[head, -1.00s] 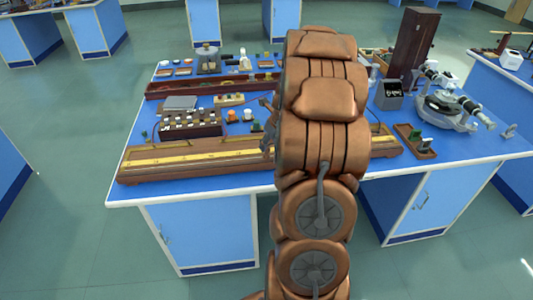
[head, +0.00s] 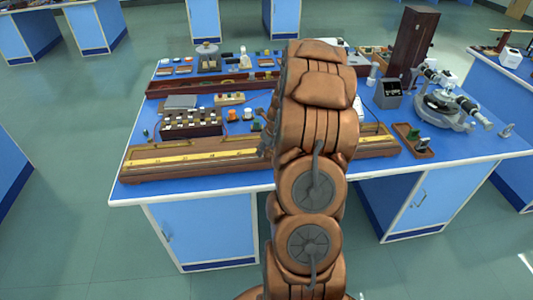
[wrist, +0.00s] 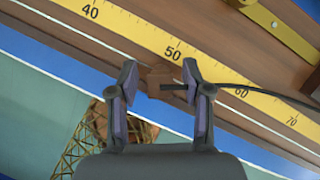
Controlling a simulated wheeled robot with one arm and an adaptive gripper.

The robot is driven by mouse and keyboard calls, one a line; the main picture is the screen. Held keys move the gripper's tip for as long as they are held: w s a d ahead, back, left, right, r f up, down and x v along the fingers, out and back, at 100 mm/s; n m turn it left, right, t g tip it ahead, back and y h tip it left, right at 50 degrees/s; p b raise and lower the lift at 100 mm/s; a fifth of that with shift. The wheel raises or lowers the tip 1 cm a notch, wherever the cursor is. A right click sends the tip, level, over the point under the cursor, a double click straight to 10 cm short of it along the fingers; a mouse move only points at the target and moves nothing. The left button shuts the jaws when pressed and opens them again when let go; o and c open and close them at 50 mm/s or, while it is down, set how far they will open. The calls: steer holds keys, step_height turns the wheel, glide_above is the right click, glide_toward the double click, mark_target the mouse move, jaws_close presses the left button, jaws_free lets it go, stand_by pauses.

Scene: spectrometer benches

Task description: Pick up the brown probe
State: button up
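In the wrist view, the brown probe (wrist: 159,81) is a small brown block with a dark stub on its right side, lying at the near edge of a long wooden board with a yellow scale. A thin black cable runs off to the right beside it. My gripper (wrist: 160,85) is open, with one fingertip on each side of the probe. A gap shows on the left; on the right, the fingertip is close to the dark stub, and I cannot tell if they touch. In the head view my arm hides the probe and most of the gripper.
The wooden scale board (head: 215,170) lies along the front of the blue bench. Behind it are a box with several knobs (head: 191,128) and a long dark red case (head: 200,88). A spectrometer (head: 445,105) and a tall brown box (head: 413,45) stand at the right.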

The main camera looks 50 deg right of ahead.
jaws_close()
stand_by(0.5)
